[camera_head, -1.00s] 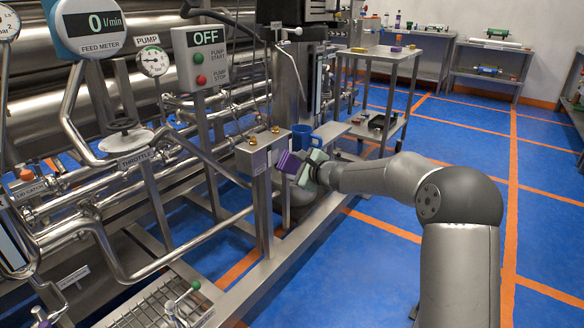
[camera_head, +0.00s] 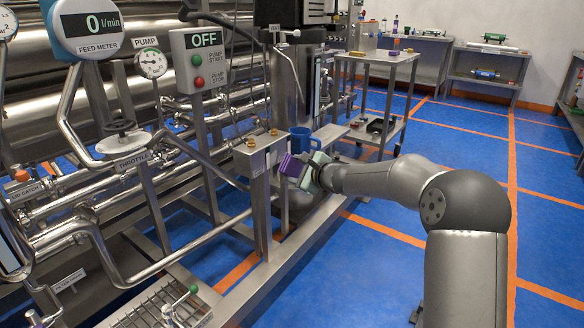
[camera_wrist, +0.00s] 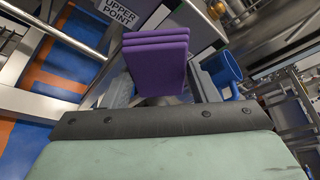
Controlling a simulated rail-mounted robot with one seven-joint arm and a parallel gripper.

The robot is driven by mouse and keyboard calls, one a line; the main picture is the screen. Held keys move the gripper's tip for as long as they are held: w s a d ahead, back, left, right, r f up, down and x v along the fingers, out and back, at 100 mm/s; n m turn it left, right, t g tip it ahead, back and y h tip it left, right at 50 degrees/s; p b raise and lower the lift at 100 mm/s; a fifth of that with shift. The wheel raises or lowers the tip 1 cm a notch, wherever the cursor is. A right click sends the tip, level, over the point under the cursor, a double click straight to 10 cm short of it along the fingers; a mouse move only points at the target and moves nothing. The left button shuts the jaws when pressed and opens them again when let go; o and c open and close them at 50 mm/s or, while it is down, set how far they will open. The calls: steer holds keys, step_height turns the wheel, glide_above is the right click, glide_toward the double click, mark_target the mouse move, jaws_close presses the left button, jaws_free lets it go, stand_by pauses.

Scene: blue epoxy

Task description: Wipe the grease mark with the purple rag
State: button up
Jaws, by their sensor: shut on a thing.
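The purple rag (camera_head: 290,165), a folded block with layered edges, is held in my gripper (camera_head: 300,168), which is shut on it. The rag also shows in the wrist view (camera_wrist: 156,60), standing out beyond the fingers, close in front of a steel post labelled "UPPER POINT" (camera_wrist: 117,12). In the head view the rag is beside the steel post box (camera_head: 258,150); I cannot tell whether they touch. I cannot make out the grease mark in either view.
A blue mug (camera_head: 302,140) stands just behind the rag and also shows in the wrist view (camera_wrist: 222,70). Pipes and the throttle valve (camera_head: 122,140) fill the left. A steel trolley (camera_head: 378,57) stands behind. The blue floor at right is open.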

mark_target(277, 156)
steer(key=shift+w+a, duration=0.45)
steer(key=shift+a, duration=0.35)
steer(key=shift+w+a, duration=0.5)
steer(key=shift+a, duration=0.25)
steer(key=shift+w+a, duration=0.45)
steer(key=shift+a, duration=0.35)
steer(key=shift+w+a+p, duration=0.45)
steer(key=shift+w+a, duration=0.1)
steer(key=shift+a, duration=0.3)
steer(key=shift+w+d+r+p, duration=0.2)
steer(key=shift+w+d+p, duration=0.2)
steer(key=shift+p, duration=0.25)
steer(key=shift+w+d+p, duration=0.3)
steer(key=shift+w+p, duration=0.2)
steer(key=shift+p, duration=0.05)
steer(key=shift+w+d+p, duration=0.25)
steer(key=shift+w+p, duration=0.2)
steer(key=shift+p, duration=0.05)
steer(key=shift+w+d+f, duration=0.1)
steer(key=shift+w+d, duration=0.1)
steer(key=shift+w, duration=0.05)
steer(key=shift+w+a+f, duration=0.1)
